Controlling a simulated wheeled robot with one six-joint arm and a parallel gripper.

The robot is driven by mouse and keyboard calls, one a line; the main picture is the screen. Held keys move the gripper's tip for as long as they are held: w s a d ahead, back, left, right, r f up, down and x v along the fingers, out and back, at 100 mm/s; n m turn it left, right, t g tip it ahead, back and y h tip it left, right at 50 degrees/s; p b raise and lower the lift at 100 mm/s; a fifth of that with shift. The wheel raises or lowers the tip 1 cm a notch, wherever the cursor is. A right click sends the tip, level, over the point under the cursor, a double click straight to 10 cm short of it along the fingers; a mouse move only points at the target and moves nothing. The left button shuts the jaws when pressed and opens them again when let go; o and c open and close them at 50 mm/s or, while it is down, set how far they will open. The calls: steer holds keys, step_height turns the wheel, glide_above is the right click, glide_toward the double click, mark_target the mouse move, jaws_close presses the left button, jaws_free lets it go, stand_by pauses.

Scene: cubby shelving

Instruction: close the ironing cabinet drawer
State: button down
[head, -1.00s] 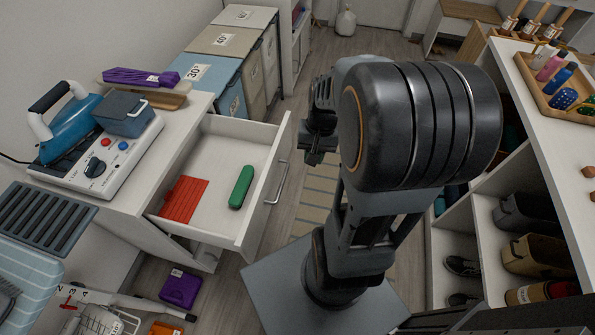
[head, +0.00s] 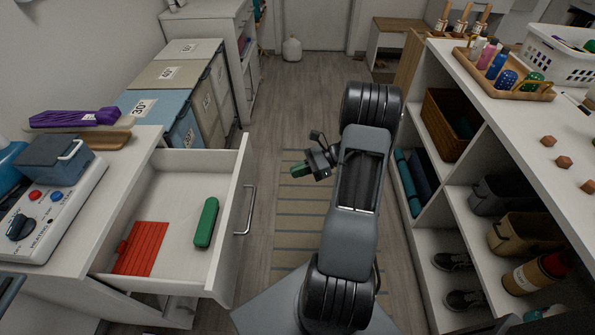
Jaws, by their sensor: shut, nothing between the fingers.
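The ironing cabinet (head: 150,142) stands at the left. Its white drawer (head: 180,180) is pulled open toward the aisle. The drawer's front panel (head: 228,235) carries a metal bar handle (head: 246,212). A red ribbed mat (head: 142,248) and a green oblong case (head: 206,222) lie inside the drawer. My gripper (head: 298,171) is shut and empty, with green showing at its tip. It hangs over the aisle, to the right of the drawer front and beyond the handle, apart from both.
A steam station (head: 60,200) stands on the cabinet top. Labelled laundry bins (head: 155,105) line the left wall beyond. Cubby shelving (head: 480,150) bounds the right side. A striped rug (head: 290,225) lies on the aisle floor, which is otherwise clear.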

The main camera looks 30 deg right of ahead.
steer(key=x, duration=1.1)
steer(key=shift+a+b, duration=0.15)
steer(key=shift+b, duration=0.3)
steer(key=shift+f, duration=0.1)
